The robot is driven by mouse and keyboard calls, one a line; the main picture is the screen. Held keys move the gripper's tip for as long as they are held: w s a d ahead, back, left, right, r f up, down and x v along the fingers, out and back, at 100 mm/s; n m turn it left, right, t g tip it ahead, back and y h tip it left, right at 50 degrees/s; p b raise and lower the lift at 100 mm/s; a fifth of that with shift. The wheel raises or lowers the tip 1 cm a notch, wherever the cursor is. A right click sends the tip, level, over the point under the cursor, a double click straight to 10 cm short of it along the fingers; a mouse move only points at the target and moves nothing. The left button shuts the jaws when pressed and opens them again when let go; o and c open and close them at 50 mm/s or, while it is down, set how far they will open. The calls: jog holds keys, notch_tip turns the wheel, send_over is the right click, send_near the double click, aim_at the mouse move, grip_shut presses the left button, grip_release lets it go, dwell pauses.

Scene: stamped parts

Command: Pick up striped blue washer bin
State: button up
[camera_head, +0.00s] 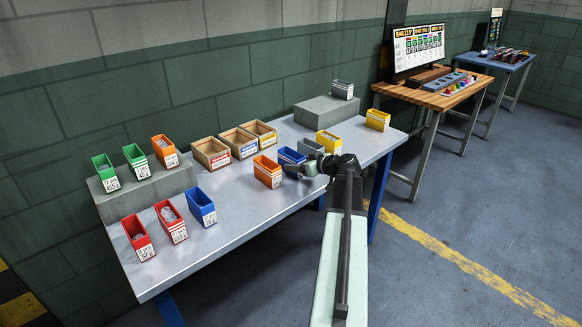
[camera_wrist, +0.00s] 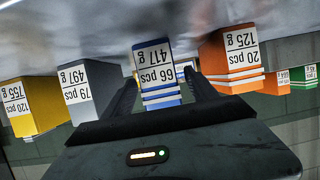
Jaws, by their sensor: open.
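The striped blue bin (camera_head: 289,157) stands on the grey table, just left of my gripper (camera_head: 312,167). In the wrist view, which is upside down, this blue bin (camera_wrist: 158,75) is in the middle, with white stripes and a label reading 66 pcs, 417 g. My gripper (camera_wrist: 160,88) is open, with one dark finger to each side of the bin in the picture. I cannot tell how far the fingertips reach along its sides. Its contents are hidden in the wrist view.
An orange bin (camera_head: 267,172) and a grey bin (camera_head: 310,149) stand close on either side. A yellow bin (camera_head: 329,142) is beyond the grey one. Cardboard boxes (camera_head: 211,153) stand behind. Another blue bin (camera_head: 201,207) is at the left. Bare tabletop (camera_head: 235,222) lies in front.

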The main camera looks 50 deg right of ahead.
aim_at(291, 154)
jog(key=b+x, duration=0.1)
jog(key=x, duration=0.3)
jog(key=shift+f, duration=0.2)
jog(key=shift+r, duration=0.1)
grip_shut()
jog(key=shift+r+p, duration=0.4)
jog(key=shift+r, duration=0.1)
notch_tip(291, 154, up, 3)
jog(key=p, duration=0.3)
jog(key=s+d+p, duration=0.1)
jog(key=s, duration=1.5)
jog(key=shift+d+r, duration=0.35)
jog(key=shift+r, duration=0.15)
